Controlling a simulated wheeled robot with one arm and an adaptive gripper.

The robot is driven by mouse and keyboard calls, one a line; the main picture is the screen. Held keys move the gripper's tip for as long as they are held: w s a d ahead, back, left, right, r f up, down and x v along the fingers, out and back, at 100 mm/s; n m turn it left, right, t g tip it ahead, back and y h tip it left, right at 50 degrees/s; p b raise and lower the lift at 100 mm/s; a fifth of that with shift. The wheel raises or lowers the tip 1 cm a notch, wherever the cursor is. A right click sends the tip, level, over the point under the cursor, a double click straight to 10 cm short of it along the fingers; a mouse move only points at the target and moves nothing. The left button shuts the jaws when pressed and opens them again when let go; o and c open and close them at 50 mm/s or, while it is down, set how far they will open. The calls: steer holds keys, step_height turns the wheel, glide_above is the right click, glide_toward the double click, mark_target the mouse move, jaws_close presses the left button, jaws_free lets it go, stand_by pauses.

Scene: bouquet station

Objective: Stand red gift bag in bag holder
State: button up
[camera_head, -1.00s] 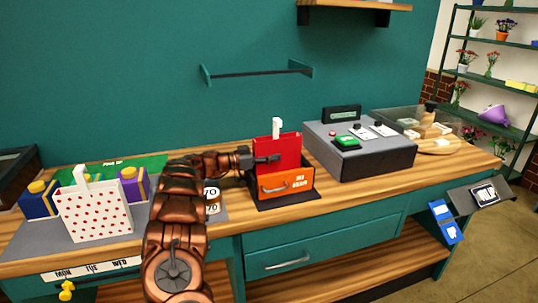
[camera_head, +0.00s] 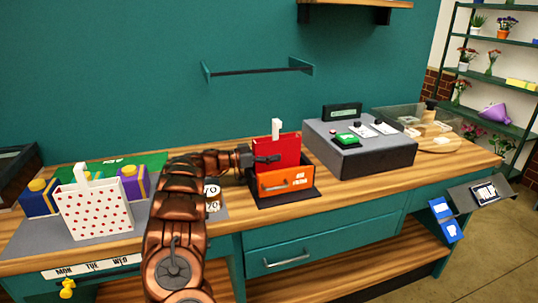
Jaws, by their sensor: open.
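The red gift bag (camera_head: 278,151) stands upright in the orange bag holder (camera_head: 286,181), with its white handle or tag (camera_head: 276,129) rising above its top edge. The holder's front wall hides the lower part of the bag. The holder sits on a dark mat (camera_head: 293,200) on the wooden counter. My gripper (camera_head: 268,160) is open at the left side of the bag, with a finger in front of the bag's face. I cannot tell whether it touches the bag.
A white bag with red dots (camera_head: 96,210) and blue and purple boxes (camera_head: 134,183) stand at the left. A grey register (camera_head: 358,147) stands right of the holder. A wall rail (camera_head: 260,71) is above. Some counter right of the holder is clear.

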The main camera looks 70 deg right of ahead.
steer(key=shift+s+f, duration=0.25)
steer(key=shift+s, duration=0.1)
steer(key=v, duration=0.8)
steer(key=shift+w+r, duration=0.25)
steer(key=shift+w, duration=0.1)
steer(key=shift+r, duration=0.1)
